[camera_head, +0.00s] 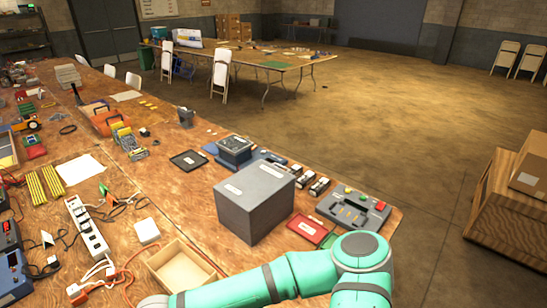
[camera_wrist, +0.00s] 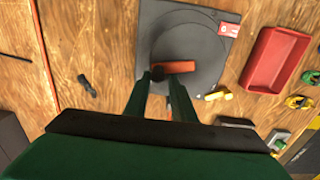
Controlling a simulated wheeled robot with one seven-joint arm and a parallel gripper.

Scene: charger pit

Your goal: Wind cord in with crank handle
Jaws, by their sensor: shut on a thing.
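In the wrist view a dark grey reel (camera_wrist: 190,45) with a round disc sits on a square base on the wooden table. An orange crank handle (camera_wrist: 180,66) lies across the disc near its middle, with a dark knob (camera_wrist: 158,73) at its left end. My gripper (camera_wrist: 163,84) reaches up from the bottom of the wrist view and is shut at the handle's knob end. The fingers partly hide the contact and the lower part of the disc. I cannot make out the cord on the reel. In the head view my gripper is out of sight.
A red tray (camera_wrist: 276,60) and a yellow piece (camera_wrist: 218,95) lie right of the reel. A dark tool (camera_wrist: 87,86) lies to its left. In the head view a grey box (camera_head: 254,205), a power strip (camera_head: 88,225) and an open wooden box (camera_head: 180,268) crowd the table.

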